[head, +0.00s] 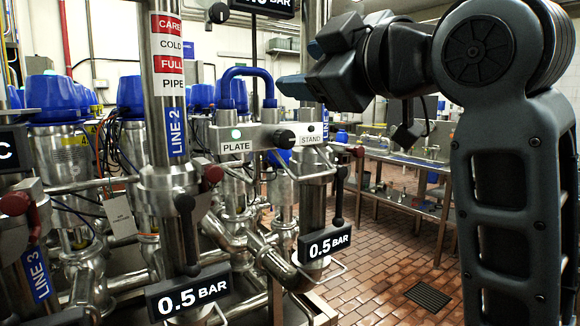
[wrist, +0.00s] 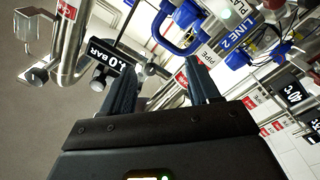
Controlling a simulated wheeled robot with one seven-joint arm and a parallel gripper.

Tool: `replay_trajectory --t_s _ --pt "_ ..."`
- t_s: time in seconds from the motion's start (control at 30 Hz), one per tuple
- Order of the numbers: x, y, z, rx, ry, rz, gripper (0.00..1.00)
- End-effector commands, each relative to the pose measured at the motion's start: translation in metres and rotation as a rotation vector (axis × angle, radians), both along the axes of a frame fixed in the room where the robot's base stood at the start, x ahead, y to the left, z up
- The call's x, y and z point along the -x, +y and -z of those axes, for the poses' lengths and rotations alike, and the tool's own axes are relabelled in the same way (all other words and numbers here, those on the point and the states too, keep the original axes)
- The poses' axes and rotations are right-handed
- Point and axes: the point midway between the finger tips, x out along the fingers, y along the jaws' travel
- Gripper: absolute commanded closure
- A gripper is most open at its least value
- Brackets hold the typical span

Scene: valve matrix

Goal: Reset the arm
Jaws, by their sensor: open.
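My arm fills the right side of the head view, folded upward, with its wrist above and to the right of the valve matrix. My gripper (wrist: 160,88) shows in the wrist view with its two dark fingers apart and nothing between them. In the head view, the gripper's blue-grey fingertips (head: 290,88) point left, near the blue U-shaped pipe (head: 247,74). I cannot tell whether they touch anything there. The grey box marked PLATE and STAND (head: 265,138) sits below the fingers, with a green light on its left side.
Steel pipes marked LINE 2 (head: 175,126) and LINE 3 (head: 38,275) stand at the left, with 0.5 BAR signs (head: 190,297) and dark red-knobbed levers (head: 18,203). A metal bench (head: 390,160) stands behind. The tiled floor (head: 375,250) at centre right is clear.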

Motion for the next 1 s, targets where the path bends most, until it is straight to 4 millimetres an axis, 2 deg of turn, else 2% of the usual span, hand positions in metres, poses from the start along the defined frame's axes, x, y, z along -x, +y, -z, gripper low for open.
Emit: replay_trajectory --t_s 0.03,0.23,0.47,0.6,0.77,1.0 --pt "-0.003 -0.004 0.024 -0.037 0.031 0.007 0.39" --pt "-0.006 -0.022 0.103 -0.200 0.121 0.053 0.39" --pt "0.011 -0.047 0.192 -0.364 0.211 0.128 0.39" --pt "0.031 -0.062 0.245 -0.446 0.260 0.184 0.39" --pt "0.063 -0.081 0.300 -0.529 0.309 0.253 0.39" --pt "0.126 -0.109 0.370 -0.621 0.368 0.360 0.39"
